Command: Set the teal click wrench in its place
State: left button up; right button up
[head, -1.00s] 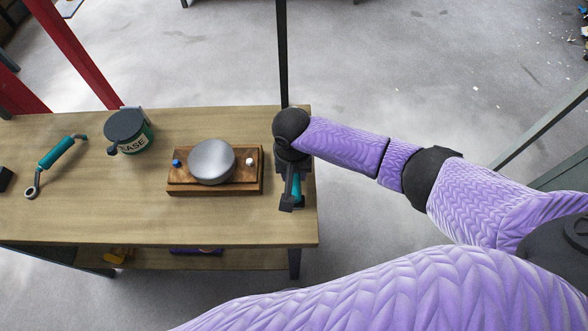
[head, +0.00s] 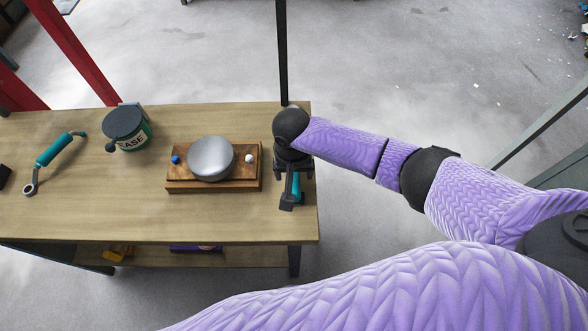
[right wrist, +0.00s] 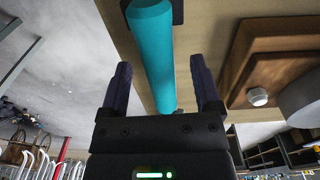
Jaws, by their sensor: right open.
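A teal-handled tool (head: 296,186), which looks like the teal click wrench, lies near the right end of the table, with a dark block at its near end. My right gripper (head: 293,175) is above it and open. In the right wrist view the teal handle (right wrist: 153,45) runs between the spread fingers of the gripper (right wrist: 161,75), with a gap on each side. The gripper hides the tool's far part in the head view. A second teal-handled tool with a ring end (head: 54,150) lies at the table's left. My left gripper is out of view.
A wooden block (head: 215,187) with a grey disc (head: 210,158), a blue knob and a white knob sits left of my right gripper. A grease tub (head: 127,128) stands farther left. The wooden table (head: 130,215) is bare along its front. A dark post (head: 282,50) rises behind.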

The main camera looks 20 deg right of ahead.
notch_tip(320, 180, up, 9)
jog(key=p, duration=0.4)
jog(key=shift+s+a+r, duration=0.1)
jog(key=shift+a, duration=0.05)
jog(key=shift+r+p, duration=0.35)
jog(key=shift+r, duration=0.05)
